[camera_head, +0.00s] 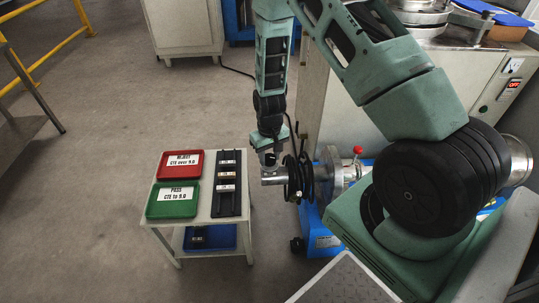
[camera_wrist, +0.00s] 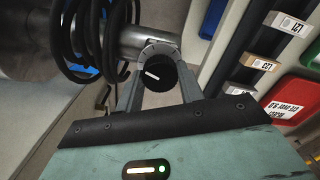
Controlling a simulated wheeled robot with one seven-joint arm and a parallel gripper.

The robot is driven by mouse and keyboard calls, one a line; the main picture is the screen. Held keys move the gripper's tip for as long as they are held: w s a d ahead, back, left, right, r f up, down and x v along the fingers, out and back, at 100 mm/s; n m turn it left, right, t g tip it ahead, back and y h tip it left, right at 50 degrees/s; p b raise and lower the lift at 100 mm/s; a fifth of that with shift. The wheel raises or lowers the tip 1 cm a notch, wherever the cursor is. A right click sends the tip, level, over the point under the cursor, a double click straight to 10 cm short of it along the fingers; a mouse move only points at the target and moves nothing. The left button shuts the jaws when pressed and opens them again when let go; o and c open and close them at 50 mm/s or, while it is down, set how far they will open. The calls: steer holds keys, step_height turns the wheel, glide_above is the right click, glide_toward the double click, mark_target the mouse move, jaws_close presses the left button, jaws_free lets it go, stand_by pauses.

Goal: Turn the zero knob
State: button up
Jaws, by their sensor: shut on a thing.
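The zero knob (camera_wrist: 157,76) is a round black knob with a white pointer line, seen in the wrist view on the side of a metal tube (camera_wrist: 152,42). The pointer line slants, running up to the left. My gripper (camera_wrist: 158,68) is shut on the knob, one grey finger on each side. In the head view my gripper (camera_head: 268,159) reaches down onto the end of the horizontal metal tube (camera_head: 274,180). There the knob is hidden by the gripper.
Black cable coils (camera_head: 297,178) hang on the tube close beside my gripper. A small white table (camera_head: 200,222) to the left holds a red REJECT tray (camera_head: 180,172), a green PASS tray (camera_head: 173,208) and a black rack (camera_head: 227,205) with labelled tiles. Open floor lies further left.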

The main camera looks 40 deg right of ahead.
mark_target(269, 157)
steer(key=shift+w, duration=0.1)
steer(key=o, duration=1)
steer(key=shift+r, duration=0.15)
step_height(269, 157, up, 17)
steer(key=p, duration=0.5)
steer(key=shift+r, duration=0.1)
